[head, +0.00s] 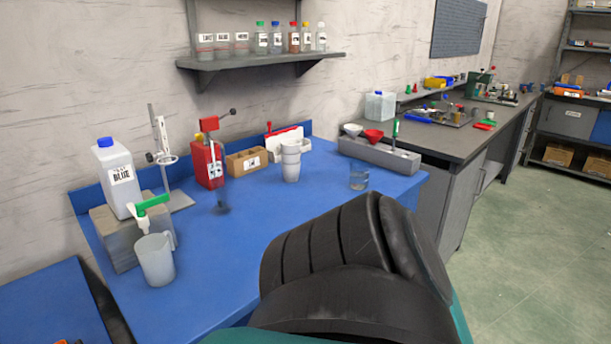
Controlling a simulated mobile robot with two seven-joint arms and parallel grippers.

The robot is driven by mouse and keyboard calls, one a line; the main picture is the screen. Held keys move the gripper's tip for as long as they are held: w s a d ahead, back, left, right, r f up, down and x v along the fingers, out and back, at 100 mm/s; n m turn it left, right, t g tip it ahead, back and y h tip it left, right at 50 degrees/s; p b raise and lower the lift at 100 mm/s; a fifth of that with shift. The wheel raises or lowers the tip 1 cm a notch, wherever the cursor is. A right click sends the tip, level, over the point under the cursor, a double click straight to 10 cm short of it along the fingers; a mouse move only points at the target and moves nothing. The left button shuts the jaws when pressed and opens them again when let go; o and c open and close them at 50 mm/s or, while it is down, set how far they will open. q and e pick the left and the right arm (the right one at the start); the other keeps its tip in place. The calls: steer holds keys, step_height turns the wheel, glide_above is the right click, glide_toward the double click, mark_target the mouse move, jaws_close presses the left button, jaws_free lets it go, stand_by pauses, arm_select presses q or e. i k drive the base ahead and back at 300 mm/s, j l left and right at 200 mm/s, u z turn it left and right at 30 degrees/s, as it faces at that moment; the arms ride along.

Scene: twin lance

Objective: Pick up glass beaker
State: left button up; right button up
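A small clear glass beaker (359,178) stands upright on the blue bench top (262,232), near its right end. Nothing touches it. A large dark, ribbed part of my own body fills the lower middle of the head view and covers the front right part of the bench. Neither of my gripper's fingertips shows in the head view.
The bench middle is clear.

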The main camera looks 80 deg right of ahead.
mark_target(360, 169)
steer(key=z, duration=2.9)
steer(key=i+l, duration=0.65)
steer(key=l, duration=0.15)
steer(key=i+l+u, duration=0.45)
steer(key=l, duration=0.3)
